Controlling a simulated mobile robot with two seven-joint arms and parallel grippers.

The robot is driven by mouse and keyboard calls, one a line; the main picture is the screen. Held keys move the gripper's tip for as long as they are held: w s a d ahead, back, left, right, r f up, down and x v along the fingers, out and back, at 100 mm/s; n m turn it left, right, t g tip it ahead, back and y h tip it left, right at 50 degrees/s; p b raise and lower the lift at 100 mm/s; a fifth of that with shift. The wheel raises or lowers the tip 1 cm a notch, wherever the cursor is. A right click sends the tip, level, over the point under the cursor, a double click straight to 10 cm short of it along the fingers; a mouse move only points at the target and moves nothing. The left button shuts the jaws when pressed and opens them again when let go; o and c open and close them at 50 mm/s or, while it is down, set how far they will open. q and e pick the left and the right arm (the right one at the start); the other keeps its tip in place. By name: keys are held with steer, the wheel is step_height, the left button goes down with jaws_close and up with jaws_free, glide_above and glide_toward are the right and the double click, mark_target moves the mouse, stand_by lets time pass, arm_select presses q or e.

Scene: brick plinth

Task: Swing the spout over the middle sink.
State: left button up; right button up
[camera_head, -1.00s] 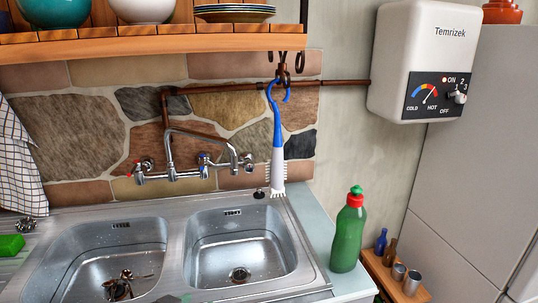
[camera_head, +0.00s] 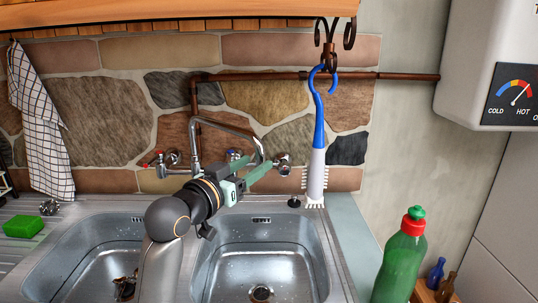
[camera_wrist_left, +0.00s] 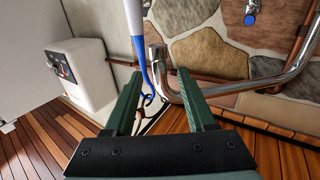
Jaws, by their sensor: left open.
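The chrome spout (camera_head: 228,129) rises from the wall tap, runs to the right and bends down behind the right basin (camera_head: 228,236). The left basin (camera_head: 85,250) lies beside it, with the divider partly hidden by my left arm. I see two basins and cannot tell which is called the middle one. My left gripper (camera_head: 259,166) is open at the spout's outer end. In the left wrist view the spout's bent end (camera_wrist_left: 156,62) shows between the lines of the open green fingers (camera_wrist_left: 158,74); I cannot tell whether they touch. My right gripper is out of view.
A blue and white brush (camera_head: 318,150) hangs from a hook just right of the gripper. A green bottle (camera_head: 398,268) stands right of the sink. A green sponge (camera_head: 23,226) lies at left. A wooden shelf (camera_head: 180,18) is above; a white heater (camera_head: 470,65) is at upper right.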

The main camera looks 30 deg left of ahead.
arm_select(q)
steer(key=w, duration=0.6)
steer(key=shift+w+d, duration=0.15)
steer(key=shift+w, duration=0.05)
steer(key=shift+c, duration=0.4)
jaws_close()
stand_by(0.8)
